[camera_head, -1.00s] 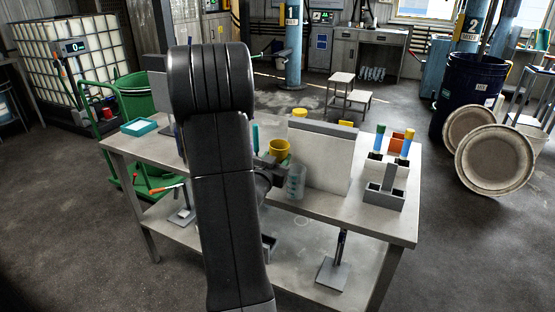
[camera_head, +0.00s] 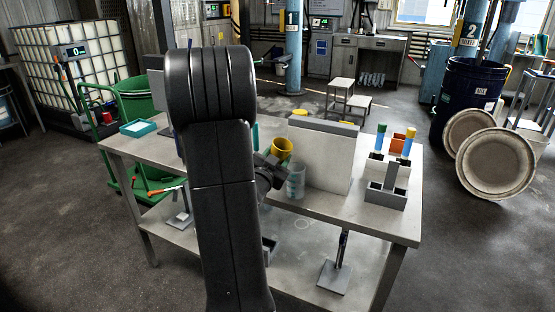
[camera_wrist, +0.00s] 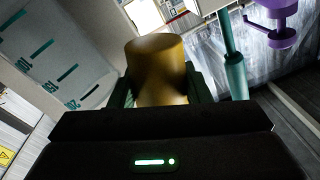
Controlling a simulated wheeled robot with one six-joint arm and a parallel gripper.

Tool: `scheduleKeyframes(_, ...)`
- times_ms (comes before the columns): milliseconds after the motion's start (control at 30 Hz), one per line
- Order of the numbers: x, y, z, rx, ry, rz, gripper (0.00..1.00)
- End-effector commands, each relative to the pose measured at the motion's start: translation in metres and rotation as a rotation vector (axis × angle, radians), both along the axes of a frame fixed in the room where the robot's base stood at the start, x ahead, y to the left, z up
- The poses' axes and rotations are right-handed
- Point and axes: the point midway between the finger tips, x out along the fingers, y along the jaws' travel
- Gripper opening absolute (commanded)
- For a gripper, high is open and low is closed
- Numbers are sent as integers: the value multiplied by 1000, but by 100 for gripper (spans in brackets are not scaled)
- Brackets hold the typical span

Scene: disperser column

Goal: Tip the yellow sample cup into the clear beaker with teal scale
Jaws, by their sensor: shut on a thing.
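The yellow sample cup (camera_head: 282,146) is held up above the table, just behind and left of the beaker's top in the head view. It leans to the right, its opening partly in view. My gripper (camera_wrist: 158,88) is shut on the cup (camera_wrist: 157,62), with a dark green finger on either side. The clear beaker with teal scale (camera_head: 296,183) stands upright on the table; in the wrist view it fills the upper left (camera_wrist: 50,55), slanted in that picture, its teal marks showing. The cup's contents are not visible. My arm hides part of the table.
A pale upright panel (camera_head: 325,155) stands right beside the beaker. A teal-rimmed tray (camera_head: 138,127) lies at the table's left end. The wrist view shows a teal rod (camera_wrist: 235,65) and a purple object (camera_wrist: 280,25).

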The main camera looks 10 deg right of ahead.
Motion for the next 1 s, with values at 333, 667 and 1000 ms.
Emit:
scheduleKeyframes(333, -3, -1, -19, 89, -29, -3, 18)
scheduleKeyframes(667, -3, -1, -16, 204, -119, -2, 18)
scheduleKeyframes(1000, -3, -1, -13, 338, -220, -2, 18)
